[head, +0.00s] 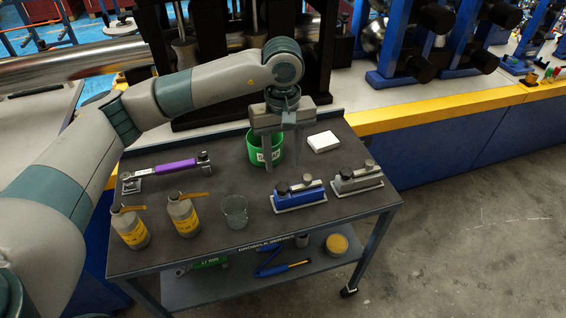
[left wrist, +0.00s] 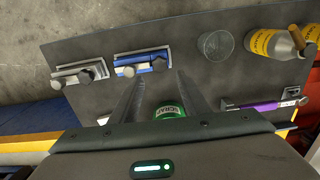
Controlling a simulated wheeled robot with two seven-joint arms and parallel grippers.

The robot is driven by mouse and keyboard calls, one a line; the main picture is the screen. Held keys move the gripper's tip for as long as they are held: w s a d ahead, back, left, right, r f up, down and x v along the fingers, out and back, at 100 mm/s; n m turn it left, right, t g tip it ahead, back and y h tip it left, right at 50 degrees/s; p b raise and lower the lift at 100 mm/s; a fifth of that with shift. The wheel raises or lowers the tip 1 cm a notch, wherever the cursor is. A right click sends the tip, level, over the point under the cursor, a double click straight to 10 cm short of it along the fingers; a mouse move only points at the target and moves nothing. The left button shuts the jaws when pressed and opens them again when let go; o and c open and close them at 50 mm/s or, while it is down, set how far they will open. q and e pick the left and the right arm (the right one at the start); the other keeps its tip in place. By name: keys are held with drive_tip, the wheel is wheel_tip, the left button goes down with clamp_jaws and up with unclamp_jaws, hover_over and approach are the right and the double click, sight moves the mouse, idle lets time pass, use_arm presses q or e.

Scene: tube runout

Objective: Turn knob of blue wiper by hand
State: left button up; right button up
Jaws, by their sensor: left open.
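The blue wiper (head: 300,197) lies on its pale base plate on the dark cart top, near the front edge right of centre. It has a dark knob (head: 281,187) at its left end and a lighter upright post toward its right. It also shows in the left wrist view (left wrist: 141,62), above and slightly left of my fingertips. My left gripper (head: 283,160) is open and points down, above and behind the wiper, apart from it. Its two spread fingers show in the left wrist view (left wrist: 160,78) with nothing gripped between them. My right gripper is not in view.
A similar grey wiper (head: 357,180) sits right of the blue one. A green bin (head: 277,152) stands behind my fingers, a white block (head: 323,142) right of it. A glass beaker (head: 235,211), yellow-labelled bottles (head: 184,216) and a purple-handled tool (head: 177,166) are left.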

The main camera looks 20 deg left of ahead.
sight(283, 186)
use_arm(q)
drive_tip(key=shift+f, duration=0.15)
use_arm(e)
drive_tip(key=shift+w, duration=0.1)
use_arm(q)
drive_tip(key=shift+f+b, duration=0.3)
drive_tip(key=shift+f, duration=0.75)
wheel_tip(283, 186, down, 4)
drive_tip(key=shift+f, duration=0.75)
drive_tip(key=shift+b, duration=0.35)
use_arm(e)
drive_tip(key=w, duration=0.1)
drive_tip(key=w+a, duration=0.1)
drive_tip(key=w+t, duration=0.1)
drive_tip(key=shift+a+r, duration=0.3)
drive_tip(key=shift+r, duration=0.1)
use_arm(q)
drive_tip(key=shift+b, duration=0.45)
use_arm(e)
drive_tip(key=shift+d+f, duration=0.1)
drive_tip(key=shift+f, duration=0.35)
use_arm(q)
drive_tip(key=c, duration=0.8)
